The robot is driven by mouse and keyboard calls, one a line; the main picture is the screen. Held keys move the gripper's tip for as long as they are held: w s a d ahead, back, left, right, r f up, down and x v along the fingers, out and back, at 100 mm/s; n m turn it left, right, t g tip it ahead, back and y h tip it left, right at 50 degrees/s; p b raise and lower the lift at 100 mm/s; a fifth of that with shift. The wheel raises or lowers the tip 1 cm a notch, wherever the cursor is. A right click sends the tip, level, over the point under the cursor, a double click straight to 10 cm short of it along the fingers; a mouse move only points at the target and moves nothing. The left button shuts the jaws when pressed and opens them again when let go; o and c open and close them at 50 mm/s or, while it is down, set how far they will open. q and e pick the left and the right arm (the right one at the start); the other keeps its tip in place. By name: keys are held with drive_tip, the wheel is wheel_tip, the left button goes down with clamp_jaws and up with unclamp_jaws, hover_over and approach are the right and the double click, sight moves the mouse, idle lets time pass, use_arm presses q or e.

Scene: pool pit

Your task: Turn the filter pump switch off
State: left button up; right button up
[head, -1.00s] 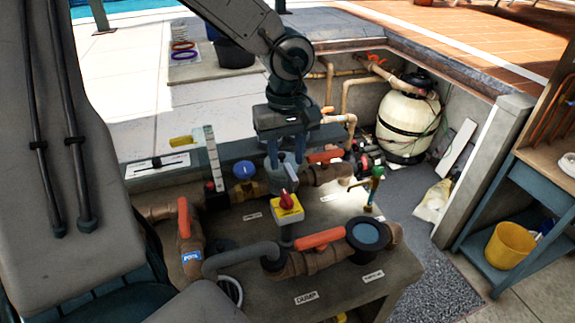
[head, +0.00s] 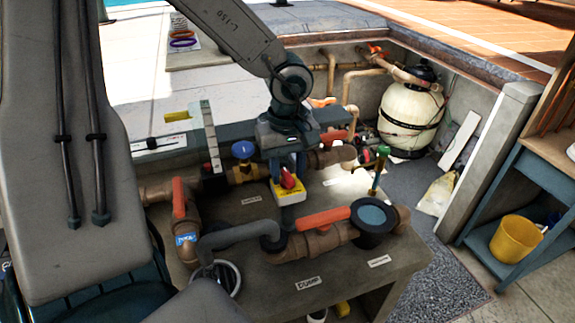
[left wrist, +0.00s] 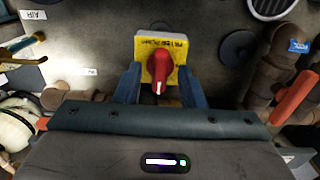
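The filter pump switch is a red rotary knob (head: 287,178) on a yellow plate with a white box (head: 291,197), mounted above the concrete bench. In the left wrist view the knob (left wrist: 159,68) has its white mark pointing toward the gripper, on the yellow plate (left wrist: 172,47). My left gripper (head: 288,172) is at the switch, its blue fingers pointing down. In the left wrist view the fingers of the left gripper (left wrist: 160,84) stand apart, one on each side of the knob, with visible gaps. My right gripper is not in view.
Pipes with orange-handled valves (head: 323,219) and a black-rimmed strainer (head: 373,215) lie close in front and to the right. A blue-handled valve (head: 242,150) stands left of the gripper. A cream filter tank (head: 411,112) stands behind right.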

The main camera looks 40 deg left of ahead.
use_arm(q)
drive_tip(key=c, duration=0.7)
clamp_jaws()
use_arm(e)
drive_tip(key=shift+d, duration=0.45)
